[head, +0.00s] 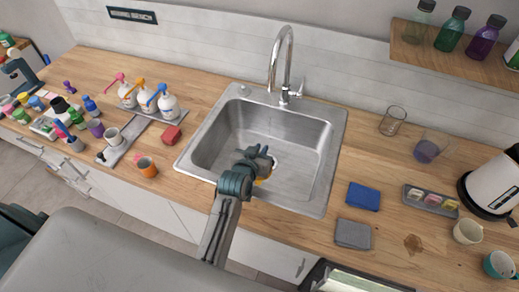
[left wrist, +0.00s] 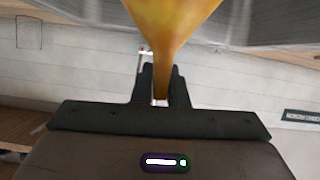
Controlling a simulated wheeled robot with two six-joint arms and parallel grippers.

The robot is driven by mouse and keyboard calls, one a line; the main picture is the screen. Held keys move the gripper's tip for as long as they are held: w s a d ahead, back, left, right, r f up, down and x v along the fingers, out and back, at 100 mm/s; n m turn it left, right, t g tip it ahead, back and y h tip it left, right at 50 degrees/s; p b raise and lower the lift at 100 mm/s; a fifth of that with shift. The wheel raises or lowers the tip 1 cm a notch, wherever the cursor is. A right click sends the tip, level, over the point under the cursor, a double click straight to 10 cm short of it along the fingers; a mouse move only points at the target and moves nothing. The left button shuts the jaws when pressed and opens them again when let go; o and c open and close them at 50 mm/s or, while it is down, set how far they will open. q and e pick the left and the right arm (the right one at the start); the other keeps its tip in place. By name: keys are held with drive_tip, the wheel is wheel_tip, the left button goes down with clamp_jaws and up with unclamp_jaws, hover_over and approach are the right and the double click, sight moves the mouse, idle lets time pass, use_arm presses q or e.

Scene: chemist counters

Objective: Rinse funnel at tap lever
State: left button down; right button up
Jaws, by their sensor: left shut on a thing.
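My left gripper (head: 264,160) is over the front part of the steel sink basin (head: 230,125). It is shut on an amber-yellow funnel (left wrist: 172,28), whose narrow stem is between the fingers (left wrist: 160,85) in the left wrist view. In the head view only a small orange bit of the funnel (head: 262,181) shows beside the gripper, which hides the rest. The chrome tap (head: 289,50) stands behind the basin with its spout arched over it. The tap lever (head: 301,88) is at the right of the tap base. No water stream is visible. My right gripper is not in view.
Left of the sink are a red block (head: 171,134), an orange cup (head: 147,167) and wash bottles (head: 168,105). To the right are a blue cloth (head: 363,196), a grey cloth (head: 353,234), glass beakers (head: 393,121) and a white kettle (head: 492,185). A bottle shelf (head: 410,56) overhangs at back right.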

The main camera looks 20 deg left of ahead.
use_arm(q)
drive_tip(key=w+r+b+x, duration=0.1)
drive_tip(key=r+b+x, duration=0.1)
drive_tip(key=b+x, duration=0.5)
drive_tip(key=shift+a+x, duration=0.65)
drive_tip(key=shift+x, duration=2.55)
drive_tip(key=shift+w+d+r, duration=0.1)
drive_tip(key=shift+d+r, duration=0.05)
drive_tip(key=shift+d, duration=0.05)
drive_tip(key=shift+d, duration=0.45)
drive_tip(key=shift+a+p, duration=0.25)
drive_tip(key=shift+p, duration=0.05)
drive_tip(key=shift+a, duration=0.4)
